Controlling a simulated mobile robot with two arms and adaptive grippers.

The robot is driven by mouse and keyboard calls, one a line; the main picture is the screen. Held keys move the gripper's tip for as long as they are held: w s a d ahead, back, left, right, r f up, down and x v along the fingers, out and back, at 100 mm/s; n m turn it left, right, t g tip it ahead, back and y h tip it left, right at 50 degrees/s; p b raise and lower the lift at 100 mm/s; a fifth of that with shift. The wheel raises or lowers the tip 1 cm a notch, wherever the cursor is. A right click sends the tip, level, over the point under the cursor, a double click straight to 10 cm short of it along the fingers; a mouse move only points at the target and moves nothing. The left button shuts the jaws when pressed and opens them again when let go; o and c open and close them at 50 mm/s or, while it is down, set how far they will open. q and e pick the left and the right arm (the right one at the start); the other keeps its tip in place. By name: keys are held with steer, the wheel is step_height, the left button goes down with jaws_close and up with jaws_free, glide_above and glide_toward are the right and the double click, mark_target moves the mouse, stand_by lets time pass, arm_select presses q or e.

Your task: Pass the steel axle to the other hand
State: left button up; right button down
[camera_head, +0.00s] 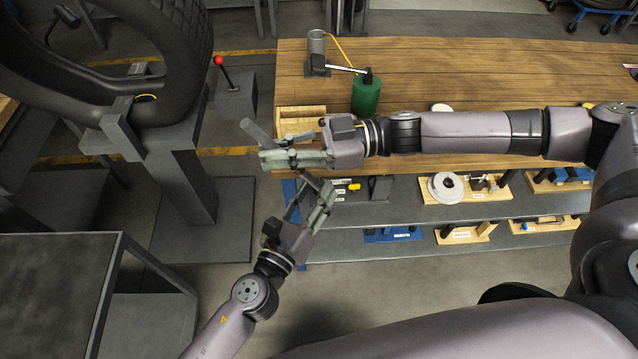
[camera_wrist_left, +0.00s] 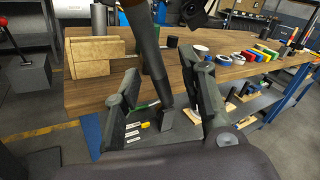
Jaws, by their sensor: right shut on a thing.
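The steel axle (camera_head: 256,131) is a dark grey rod that crosses the fingers of my right gripper (camera_head: 268,158) at a slant. My right gripper is shut on it, and its upper end sticks out up and to the left. In the left wrist view the dark axle (camera_wrist_left: 150,55) runs downward, its lower end between the fingers of my left gripper (camera_wrist_left: 162,112). My left gripper (camera_head: 318,192) is open, with its fingers apart on either side of the rod. I cannot tell whether either finger touches it.
A wooden workbench (camera_head: 450,72) holds a green cylinder (camera_head: 366,96) and a grey cylinder (camera_head: 316,45). A wooden box (camera_head: 300,113) sits at its near left corner. Shelves (camera_head: 400,190) with parts lie below. A tyre (camera_head: 180,60) on a grey stand (camera_head: 180,165) is left.

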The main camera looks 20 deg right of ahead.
arm_select(q)
steer(key=shift+x, duration=1.2)
arm_select(e)
steer(key=shift+r, duration=0.1)
arm_select(q)
steer(key=shift+c, duration=0.4)
steer(key=c, duration=0.8)
steer(key=shift+s+d, duration=0.1)
jaws_close()
steer(key=shift+r, duration=0.1)
steer(key=shift+d+r, duration=0.1)
arm_select(e)
steer(key=c, duration=2)
jaws_free()
steer(key=o, duration=0.5)
steer(key=shift+c, duration=0.2)
